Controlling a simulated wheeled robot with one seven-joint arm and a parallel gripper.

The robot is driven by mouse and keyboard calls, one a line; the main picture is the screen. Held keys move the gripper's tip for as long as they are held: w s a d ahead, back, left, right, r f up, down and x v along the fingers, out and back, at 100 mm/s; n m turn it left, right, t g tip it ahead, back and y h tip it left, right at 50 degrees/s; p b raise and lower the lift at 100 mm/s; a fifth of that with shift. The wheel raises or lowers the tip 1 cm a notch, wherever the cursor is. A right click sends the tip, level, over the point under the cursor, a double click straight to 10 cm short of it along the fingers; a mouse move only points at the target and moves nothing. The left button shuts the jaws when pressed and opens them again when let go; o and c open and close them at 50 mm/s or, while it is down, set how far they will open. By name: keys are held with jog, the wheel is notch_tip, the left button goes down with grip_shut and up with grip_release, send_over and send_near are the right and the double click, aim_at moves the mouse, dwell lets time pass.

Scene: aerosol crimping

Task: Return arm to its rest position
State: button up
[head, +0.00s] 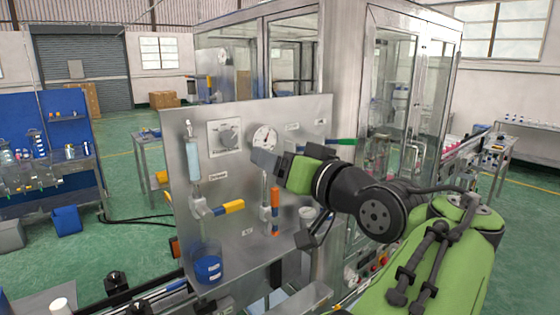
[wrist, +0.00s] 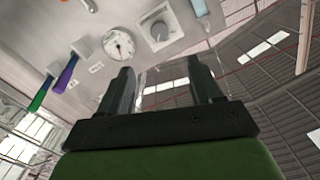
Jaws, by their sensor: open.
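My arm (head: 365,200) reaches in from the right, in front of a grey metal panel (head: 250,220). My gripper (head: 265,160) is at its end, just in front of the panel below the round gauge (head: 264,138). In the wrist view, my gripper (wrist: 161,68) has its two dark fingers wide apart with nothing between them. The gauge (wrist: 118,43) and a dial (wrist: 155,30) show past the fingers. Whether the fingers touch the panel cannot be told.
The panel carries a yellow-handled valve (head: 233,207), an orange-handled valve (head: 275,198) and a green handle (head: 346,142). A blue container (head: 208,267) sits at its lower left. A glazed machine cabinet (head: 390,80) stands behind. Open green floor (head: 120,165) lies to the left.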

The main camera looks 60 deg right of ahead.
dwell(0.3)
jog(key=w+a+f+n+g+y+b, duration=0.1)
jog(key=w+a+f+n+g+y, duration=0.2)
jog(key=a+f, duration=0.5)
jog(key=w+a+f+n+g+y, duration=0.1)
jog(key=w+a+f+g+y, duration=0.15)
jog(key=w+a+f, duration=0.55)
jog(key=s+a+f+n+g, duration=0.1)
jog(key=s+a+f+g, duration=0.2)
jog(key=s+a+f, duration=0.2)
jog(key=s+a+f+n+g, duration=0.2)
jog(key=s+a+f+g, duration=0.1)
jog(key=s+a+f, duration=0.3)
jog(key=s+f+b, duration=0.1)
jog(key=s+f, duration=0.1)
jog(key=s, duration=0.2)
jog(key=shift+s+a+f+n, duration=0.2)
jog(key=shift+s+n, duration=0.1)
jog(key=shift+s, duration=0.1)
